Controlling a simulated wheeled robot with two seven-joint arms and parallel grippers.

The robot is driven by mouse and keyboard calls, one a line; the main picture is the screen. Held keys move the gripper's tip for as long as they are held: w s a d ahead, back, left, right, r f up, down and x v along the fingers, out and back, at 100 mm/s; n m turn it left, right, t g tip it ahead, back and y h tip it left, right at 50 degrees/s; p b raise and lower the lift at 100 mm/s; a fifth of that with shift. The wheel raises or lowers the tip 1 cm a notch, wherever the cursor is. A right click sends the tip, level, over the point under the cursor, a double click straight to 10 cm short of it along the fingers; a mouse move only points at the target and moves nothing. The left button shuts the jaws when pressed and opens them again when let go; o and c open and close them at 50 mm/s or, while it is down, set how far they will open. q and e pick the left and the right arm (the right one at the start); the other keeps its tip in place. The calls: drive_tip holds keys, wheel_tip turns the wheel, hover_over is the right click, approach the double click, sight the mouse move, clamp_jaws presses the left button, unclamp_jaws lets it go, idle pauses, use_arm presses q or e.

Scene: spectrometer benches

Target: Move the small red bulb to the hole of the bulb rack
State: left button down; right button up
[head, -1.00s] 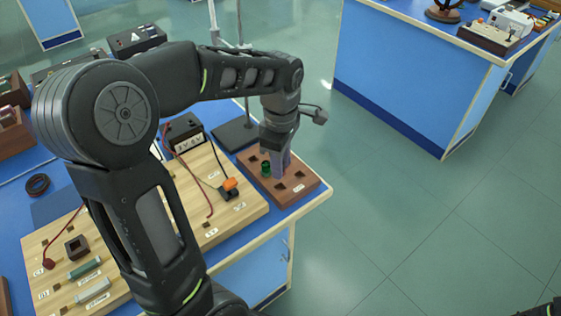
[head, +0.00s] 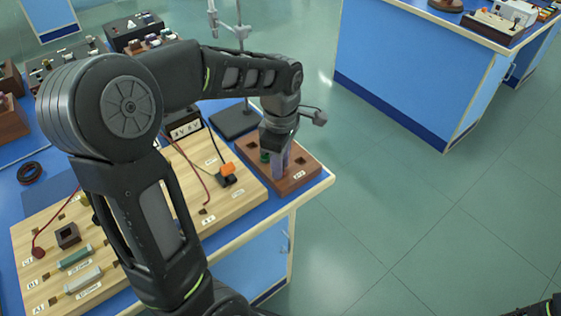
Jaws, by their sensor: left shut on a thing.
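The bulb rack (head: 310,172) is a brown block with square holes at the right end of the blue bench. A green bulb (head: 265,156) stands in it at the back left. My left gripper (head: 280,170) points down over the middle of the rack, its fingers close to the top face. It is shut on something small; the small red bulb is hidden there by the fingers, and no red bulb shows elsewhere. I cannot tell whether the bulb's base is in a hole.
A wooden circuit board (head: 235,198) with an orange-topped part (head: 227,170), red leads and several blocks lies left of the rack. A black power box (head: 187,130) and a stand base (head: 235,120) are behind. The bench edge is close to the rack's right; open floor lies beyond.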

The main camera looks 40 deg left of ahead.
use_arm(q)
drive_tip(key=c, duration=1.1)
unclamp_jaws()
wheel_tip(320, 180, up, 8)
drive_tip(key=shift+f, duration=0.1)
drive_tip(key=shift+f, duration=0.1)
idle(0.4)
